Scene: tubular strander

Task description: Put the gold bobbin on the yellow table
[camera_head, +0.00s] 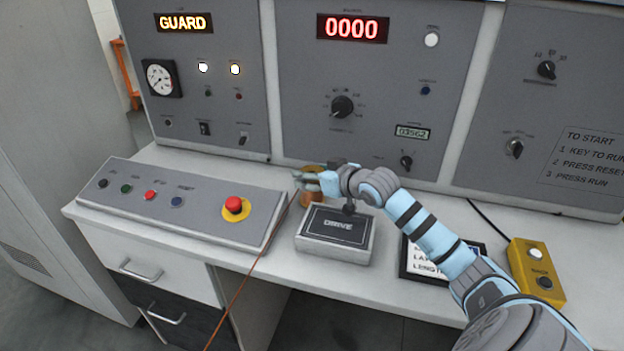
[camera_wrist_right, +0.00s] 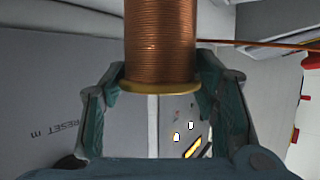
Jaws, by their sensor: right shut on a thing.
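The gold bobbin (camera_head: 312,199), wound with copper wire, stands at the back of the console desk, behind the DRIVE box, and is partly hidden by my right gripper (camera_head: 309,180). In the right wrist view the bobbin (camera_wrist_right: 160,40) shows large, with a gold flange, between the two dark green fingers. My right gripper is shut on it. I cannot tell whether it touches the desk. The yellow table is not in view, and neither is my left gripper.
The DRIVE box (camera_head: 335,234) sits just in front of the bobbin. A sloped button panel (camera_head: 180,205) with a red stop button is to the left. A copper wire (camera_head: 250,268) runs down past the desk edge. A yellow button box (camera_head: 537,270) stands at the right.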

